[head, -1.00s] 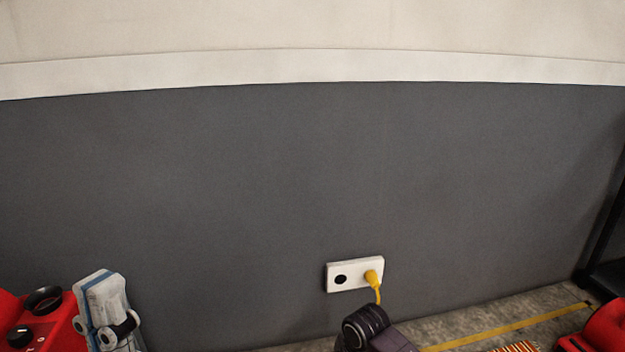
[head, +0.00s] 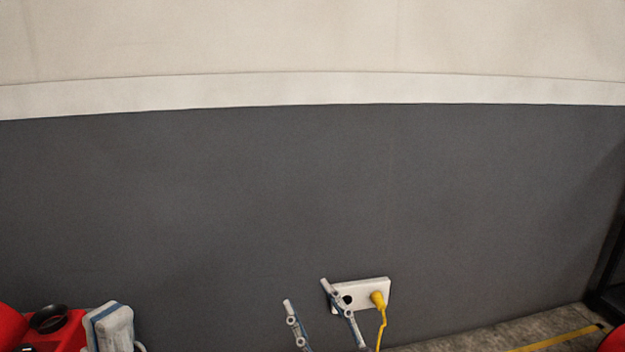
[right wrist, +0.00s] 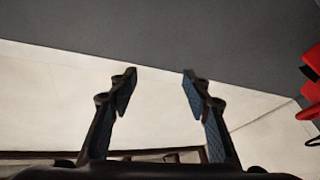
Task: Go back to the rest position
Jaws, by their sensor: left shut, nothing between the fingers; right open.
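My left gripper (head: 108,311) is at the bottom left of the head view, its pale fingers together with nothing between them. My right gripper (head: 306,294) is at the bottom middle of the head view, its two fingers pointing up and apart. In the right wrist view its open fingers (right wrist: 160,75) have only empty space between them, with the wall behind. No object is in either gripper.
A dark grey wall (head: 230,190) with a pale upper part (head: 300,45) fills most of the head view. A white socket (head: 362,294) with a yellow plug and cord (head: 378,299) shows behind the right gripper. A yellow line (head: 560,338) marks the floor at lower right.

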